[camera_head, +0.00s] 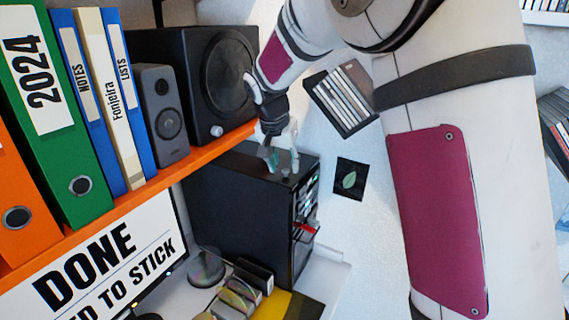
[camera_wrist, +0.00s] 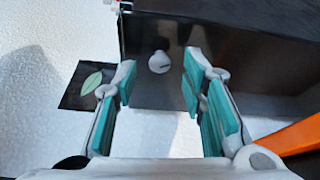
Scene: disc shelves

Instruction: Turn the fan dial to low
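The dial is a small, round, pale grey knob (camera_wrist: 160,62) with a dark mark on its face. It sits on the top face of a black computer tower (camera_head: 235,195), which also shows in the wrist view (camera_wrist: 150,30). My gripper (camera_head: 282,158) is above the tower's top, near its front edge. In the wrist view my gripper (camera_wrist: 160,85) is open, with teal-padded fingers apart and nothing between them. The dial shows beyond the fingertips, roughly centred in the gap. I see no contact. The dial's setting is too small to read.
An orange shelf (camera_head: 200,155) with binders, a small speaker (camera_head: 163,112) and a large black speaker (camera_head: 200,75) runs along the left. Discs (camera_head: 240,295) lie below. A disc rack (camera_head: 343,97) is beyond.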

